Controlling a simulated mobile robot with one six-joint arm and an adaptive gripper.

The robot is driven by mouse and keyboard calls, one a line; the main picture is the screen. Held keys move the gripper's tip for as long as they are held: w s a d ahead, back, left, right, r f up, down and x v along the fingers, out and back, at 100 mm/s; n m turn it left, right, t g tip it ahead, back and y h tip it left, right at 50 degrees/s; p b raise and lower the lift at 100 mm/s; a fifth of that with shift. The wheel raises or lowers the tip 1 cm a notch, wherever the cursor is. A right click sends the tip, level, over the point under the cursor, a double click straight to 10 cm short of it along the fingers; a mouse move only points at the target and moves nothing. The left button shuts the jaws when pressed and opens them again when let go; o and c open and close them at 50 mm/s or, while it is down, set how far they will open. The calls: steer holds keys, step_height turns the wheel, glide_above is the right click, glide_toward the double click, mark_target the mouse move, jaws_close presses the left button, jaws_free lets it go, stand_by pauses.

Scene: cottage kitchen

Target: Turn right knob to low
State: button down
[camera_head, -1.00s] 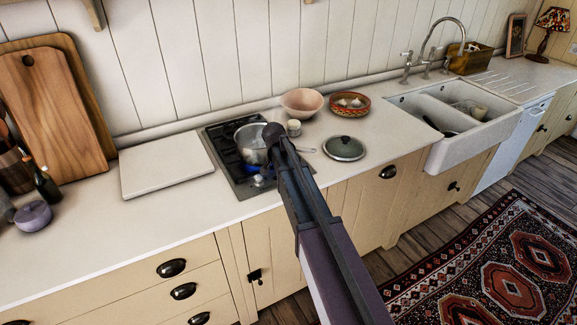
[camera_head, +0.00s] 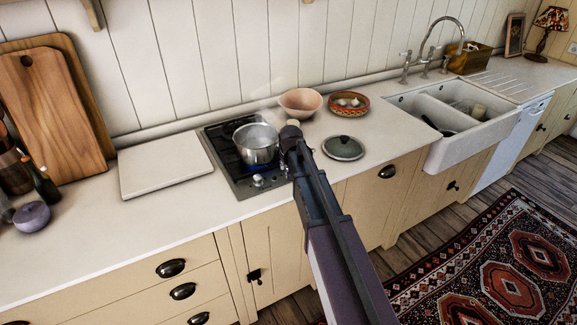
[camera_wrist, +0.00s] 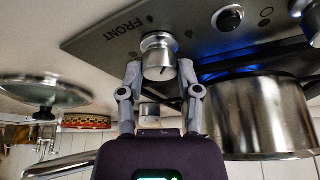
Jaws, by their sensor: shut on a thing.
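The right knob (camera_wrist: 158,58) is a silver cylinder with a dark pointer line on the hob's front strip, beside the printed word FRONT. My gripper (camera_wrist: 158,74) is shut on it, one finger on each side, in the upside-down wrist view. In the head view my arm hides this knob and my fingertips. The other knob (camera_head: 258,181) is free, and it also shows in the wrist view (camera_wrist: 228,18). A steel pot (camera_head: 256,143) stands on the gas hob (camera_head: 222,150), with blue flame glowing beneath it and steam above.
A glass lid (camera_head: 343,148) lies on the counter right of the hob. A pink bowl (camera_head: 300,102) and a patterned bowl (camera_head: 349,104) stand behind. A small light jar (camera_wrist: 150,112) is near my gripper. A white board (camera_head: 166,166) lies left of the hob.

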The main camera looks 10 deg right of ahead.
steer(key=shift+n+y, duration=0.4)
steer(key=shift+n, duration=0.7)
steer(key=shift+c, duration=1.5)
jaws_free()
steer(key=shift+m, duration=0.4)
